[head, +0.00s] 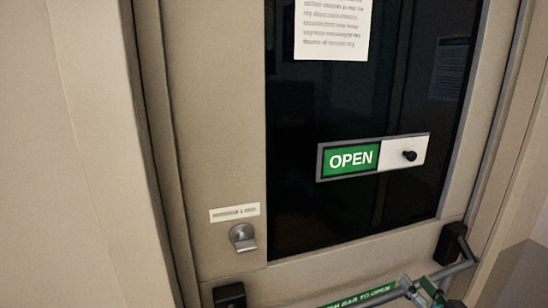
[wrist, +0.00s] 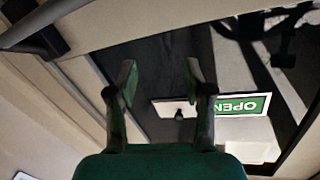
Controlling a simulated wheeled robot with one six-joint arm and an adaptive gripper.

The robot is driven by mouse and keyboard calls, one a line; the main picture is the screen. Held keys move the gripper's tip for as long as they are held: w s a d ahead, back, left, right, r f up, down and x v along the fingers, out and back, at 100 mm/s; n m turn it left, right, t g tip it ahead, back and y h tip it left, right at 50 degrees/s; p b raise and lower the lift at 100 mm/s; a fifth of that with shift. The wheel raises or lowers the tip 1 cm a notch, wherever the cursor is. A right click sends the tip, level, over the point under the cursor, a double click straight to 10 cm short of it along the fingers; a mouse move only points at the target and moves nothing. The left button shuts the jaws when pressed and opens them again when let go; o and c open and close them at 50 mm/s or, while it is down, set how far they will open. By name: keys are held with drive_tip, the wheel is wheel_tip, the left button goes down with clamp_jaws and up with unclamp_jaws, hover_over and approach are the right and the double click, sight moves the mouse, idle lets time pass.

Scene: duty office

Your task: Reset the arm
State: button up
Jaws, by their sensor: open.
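My gripper (wrist: 160,78) is open and empty in the wrist view, its two green-padded fingers spread apart toward the door. In the head view, part of my gripper (head: 424,290) shows at the bottom right, in front of the door near the push bar. Its fingertips cannot be made out clearly there.
The grey door has a dark glass pane (head: 300,130). A sliding sign (head: 350,160) shows green OPEN, with a black knob (head: 409,155) on its white part. A push bar (head: 455,270) crosses below. A thumb-turn lock (head: 242,237) sits left; a notice (head: 333,28) hangs above.

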drive_tip(key=s+a+f+m+g+h, duration=0.1)
drive_tip(key=s+a+f, duration=0.3)
drive_tip(key=s+f, duration=0.5)
drive_tip(key=s+a+f+m+g+h, duration=0.15)
drive_tip(key=s+a+f, duration=0.25)
drive_tip(key=s+f, duration=0.55)
drive_tip(key=s+a+n, duration=0.2)
drive_tip(key=s, duration=1)
drive_tip(key=s+a+r+n, duration=0.1)
drive_tip(key=s+a+n, duration=0.1)
drive_tip(key=s, duration=1.1)
drive_tip(key=shift+s+a+r+n+y, duration=0.35)
drive_tip(key=shift+a+y, duration=0.1)
drive_tip(key=shift+a, duration=0.1)
